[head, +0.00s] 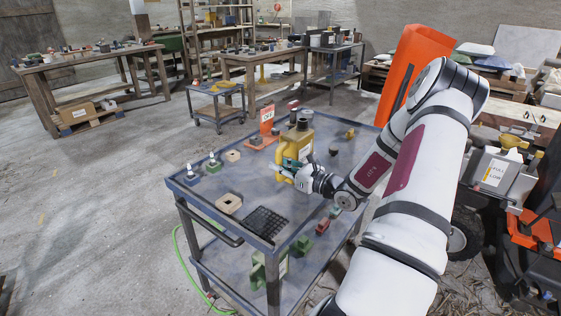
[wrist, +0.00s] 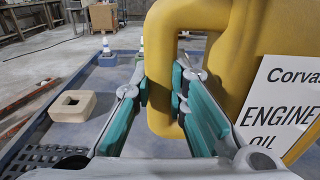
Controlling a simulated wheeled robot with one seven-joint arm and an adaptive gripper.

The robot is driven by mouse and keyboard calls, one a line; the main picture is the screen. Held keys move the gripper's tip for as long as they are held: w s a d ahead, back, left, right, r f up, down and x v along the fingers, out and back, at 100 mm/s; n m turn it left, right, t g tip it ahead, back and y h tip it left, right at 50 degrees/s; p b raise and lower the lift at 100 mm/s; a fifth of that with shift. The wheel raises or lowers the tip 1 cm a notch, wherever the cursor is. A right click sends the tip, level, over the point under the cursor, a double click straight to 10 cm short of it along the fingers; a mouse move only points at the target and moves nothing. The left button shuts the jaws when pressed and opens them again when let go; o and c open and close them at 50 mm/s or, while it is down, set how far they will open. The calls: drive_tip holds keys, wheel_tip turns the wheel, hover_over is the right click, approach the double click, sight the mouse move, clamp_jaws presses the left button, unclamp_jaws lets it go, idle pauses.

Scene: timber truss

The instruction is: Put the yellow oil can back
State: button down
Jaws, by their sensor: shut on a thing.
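The yellow oil can (head: 296,142) is at the middle of the blue-grey cart top (head: 240,180), upright as seen in the head view. In the wrist view the can (wrist: 230,60) fills the right side, with a white label reading "ENGINE OIL". My gripper (head: 300,178) reaches it from the near right. In the wrist view my gripper (wrist: 163,95) has its teal-padded fingers on either side of the can's yellow handle, shut on it. I cannot tell whether the can's base touches the cart top. An orange sign (head: 267,120) stands on the cart behind the can.
On the cart are a tan square block with a hole (head: 228,203), a black grid mat (head: 265,223), small cones (head: 212,160) and green and red blocks (head: 322,226). A grey container (head: 492,172) stands at the right. Open floor lies left of the cart.

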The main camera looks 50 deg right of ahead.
drive_tip(key=shift+f, duration=0.6)
drive_tip(key=c, duration=1.6)
unclamp_jaws()
